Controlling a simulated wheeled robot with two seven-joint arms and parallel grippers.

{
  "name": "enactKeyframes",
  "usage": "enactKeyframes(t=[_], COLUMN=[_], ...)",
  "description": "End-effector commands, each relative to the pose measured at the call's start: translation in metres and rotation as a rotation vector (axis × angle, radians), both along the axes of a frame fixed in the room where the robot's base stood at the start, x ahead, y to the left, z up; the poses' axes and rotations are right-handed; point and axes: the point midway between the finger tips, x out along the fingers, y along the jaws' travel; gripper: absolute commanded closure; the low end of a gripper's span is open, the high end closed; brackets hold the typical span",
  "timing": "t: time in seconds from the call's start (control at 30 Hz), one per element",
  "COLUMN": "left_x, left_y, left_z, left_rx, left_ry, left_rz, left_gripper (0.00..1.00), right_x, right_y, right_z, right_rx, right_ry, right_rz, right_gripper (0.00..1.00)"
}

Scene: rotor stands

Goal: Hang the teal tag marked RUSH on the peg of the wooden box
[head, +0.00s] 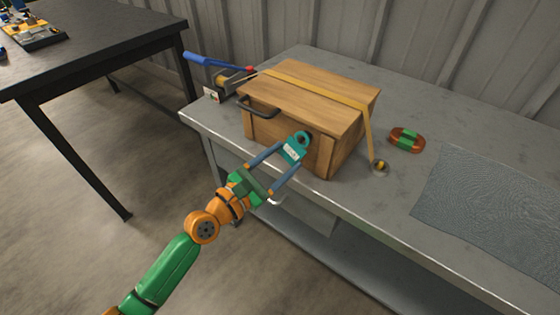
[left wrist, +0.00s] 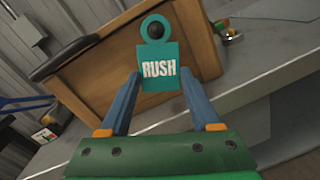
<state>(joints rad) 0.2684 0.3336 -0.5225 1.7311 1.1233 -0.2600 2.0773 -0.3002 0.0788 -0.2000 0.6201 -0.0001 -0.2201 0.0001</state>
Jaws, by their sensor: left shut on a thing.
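The teal tag marked RUSH (head: 293,151) is in front of the near side of the wooden box (head: 270,128). In the left wrist view the tag (left wrist: 160,77) is upright, with its white lettering facing the camera and its ring at the top. My left gripper (head: 281,164) is shut on the tag, one blue finger at each side edge. The dark round end of the peg (left wrist: 155,29) shows inside the ring's hole. I cannot tell whether the ring is around the peg or only in front of it. My right gripper is not in view.
The box stands on a grey metal bench (head: 225,130) with a yellow strap (head: 330,92) over it and a dark handle (head: 258,108) at its left. A blue-handled tool (head: 215,62) lies behind. A green and orange object (head: 407,138) and a grey mat (head: 490,205) lie right.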

Motion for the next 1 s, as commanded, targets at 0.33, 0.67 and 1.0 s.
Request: enactKeyframes(t=[0.33, 0.67, 1.0], left_x=[0.0035, 0.0033, 0.0033], left_y=[-0.0027, -0.0027, -0.0027], left_z=[-0.0008, -0.0044, -0.0048], left_rx=[0.001, 0.000, 0.000], left_ry=[0.000, 0.001, 0.000], left_rz=[-0.001, -0.001, -0.001], left_gripper=[0.68, 0.68, 0.07], right_x=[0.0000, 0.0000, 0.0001], right_y=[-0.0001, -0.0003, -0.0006], right_z=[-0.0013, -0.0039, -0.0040], right_rx=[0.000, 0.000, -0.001], right_ry=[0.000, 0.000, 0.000], right_rz=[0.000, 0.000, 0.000], right_gripper=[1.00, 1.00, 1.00])
